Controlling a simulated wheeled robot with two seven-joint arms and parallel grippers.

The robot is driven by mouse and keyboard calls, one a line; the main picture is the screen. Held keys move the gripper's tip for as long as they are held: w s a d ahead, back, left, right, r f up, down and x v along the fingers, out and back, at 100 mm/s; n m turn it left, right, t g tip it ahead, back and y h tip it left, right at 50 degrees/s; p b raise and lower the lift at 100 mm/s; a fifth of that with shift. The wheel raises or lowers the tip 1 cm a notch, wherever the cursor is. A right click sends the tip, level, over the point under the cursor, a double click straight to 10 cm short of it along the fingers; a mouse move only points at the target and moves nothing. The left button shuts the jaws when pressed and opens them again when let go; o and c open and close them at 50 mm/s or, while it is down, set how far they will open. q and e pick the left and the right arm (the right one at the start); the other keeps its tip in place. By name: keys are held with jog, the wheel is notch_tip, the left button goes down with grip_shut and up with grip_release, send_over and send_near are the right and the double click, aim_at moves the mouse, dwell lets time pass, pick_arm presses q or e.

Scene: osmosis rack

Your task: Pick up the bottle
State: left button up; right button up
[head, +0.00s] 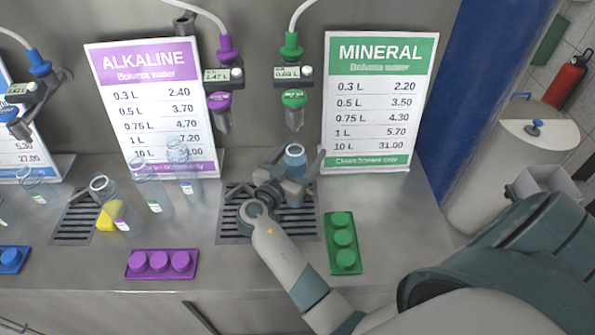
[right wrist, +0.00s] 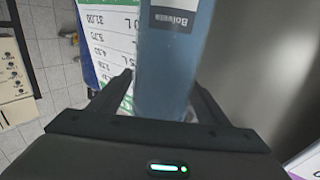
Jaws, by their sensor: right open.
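A clear bluish bottle (head: 294,158) stands on the drain grate under the green mineral water nozzle, mostly hidden behind my right gripper (head: 292,170) in the head view. My right gripper is open, with its fingers on either side of the bottle. In the right wrist view the bottle (right wrist: 170,60) rises between the two fingers of the right gripper (right wrist: 163,95), and a dark label shows near the top of the picture. I cannot tell whether the fingers touch it. My left gripper is not in view.
Several other clear bottles (head: 150,185) stand on the counter to the left. A yellow object (head: 108,217) is near them. A green button panel (head: 343,243) and a purple one (head: 161,264) lie at the front. The mineral sign (head: 376,100) stands behind to the right.

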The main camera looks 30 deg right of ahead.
jog(key=shift+s+a+r, duration=0.1)
jog(key=shift+a, duration=0.05)
jog(key=c, duration=0.4)
grip_shut()
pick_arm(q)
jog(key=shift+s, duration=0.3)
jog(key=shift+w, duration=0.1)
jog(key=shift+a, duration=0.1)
pick_arm(e)
jog(key=shift+d+r, duration=0.1)
jog(key=shift+d, duration=0.1)
